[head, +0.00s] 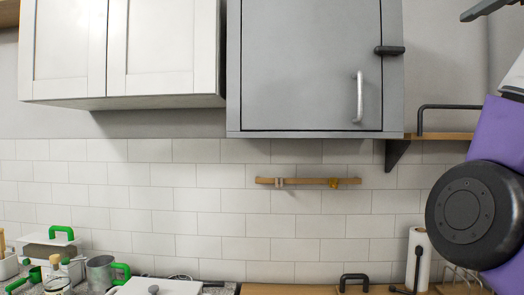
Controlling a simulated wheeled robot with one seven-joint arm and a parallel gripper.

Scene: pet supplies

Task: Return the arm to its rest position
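Part of my arm (474,215) shows at the right edge, with purple links and a round black joint cover. It is raised in front of the wall, and the picture edge cuts it off. A narrow dark grey piece (485,10) juts in at the top right corner; it may be part of my gripper, but I cannot tell. No pair of fingertips is visible, and no held thing shows.
A grey cabinet (310,70) and white cabinets (120,50) hang on the tiled wall. A wooden shelf (445,137) is near my arm. Below are a wooden rail (308,181), a paper roll (419,255), a metal mug (101,273) and a green-handled box (48,248).

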